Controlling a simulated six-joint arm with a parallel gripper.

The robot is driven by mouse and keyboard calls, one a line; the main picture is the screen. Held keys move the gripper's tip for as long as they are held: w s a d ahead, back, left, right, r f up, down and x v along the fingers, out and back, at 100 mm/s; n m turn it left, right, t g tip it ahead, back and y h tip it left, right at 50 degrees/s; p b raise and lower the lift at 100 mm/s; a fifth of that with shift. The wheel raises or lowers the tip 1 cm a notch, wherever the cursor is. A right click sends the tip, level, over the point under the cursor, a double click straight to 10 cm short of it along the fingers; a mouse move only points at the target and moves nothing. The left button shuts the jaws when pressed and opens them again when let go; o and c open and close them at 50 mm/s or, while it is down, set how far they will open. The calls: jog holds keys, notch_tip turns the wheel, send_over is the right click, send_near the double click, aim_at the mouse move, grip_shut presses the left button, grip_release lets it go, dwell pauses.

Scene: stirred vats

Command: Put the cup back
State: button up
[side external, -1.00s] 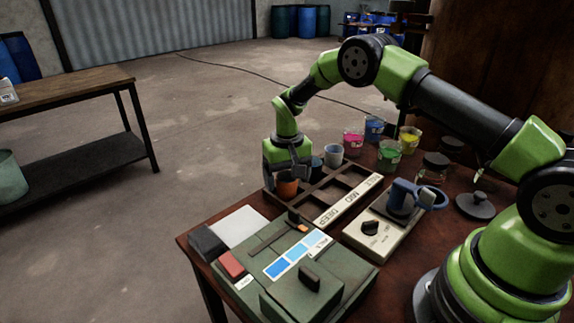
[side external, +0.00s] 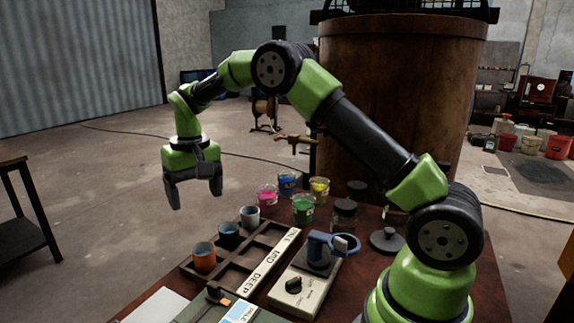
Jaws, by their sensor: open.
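The rack's labelled strip (side external: 269,254) reads PALE, MID and DEEP, and the compartments beside the strip look empty. My gripper (side external: 195,198) is open and empty, raised above and behind the orange cup, pointing down and clear of all the cups.
Several paint pots, pink (side external: 267,195), blue (side external: 287,182), green (side external: 303,208) and yellow (side external: 319,190), stand behind the rack. A wooden vat (side external: 400,100) stands behind. The air around my gripper is clear.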

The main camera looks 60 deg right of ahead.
jog(key=s+a+r+t, duration=0.2)
jog(key=s+r, duration=0.4)
jog(key=r, duration=0.4)
jog(key=s+a+r+t+y, duration=0.1)
jog(key=s+t, duration=0.1)
jog(key=s, duration=0.8)
jog(key=s+a+r+t, duration=0.2)
jog(key=s, duration=0.8)
jog(key=shift+s+a+t+y, duration=0.25)
jog(key=shift+t+y, duration=0.15)
jog(key=shift+r, duration=0.1)
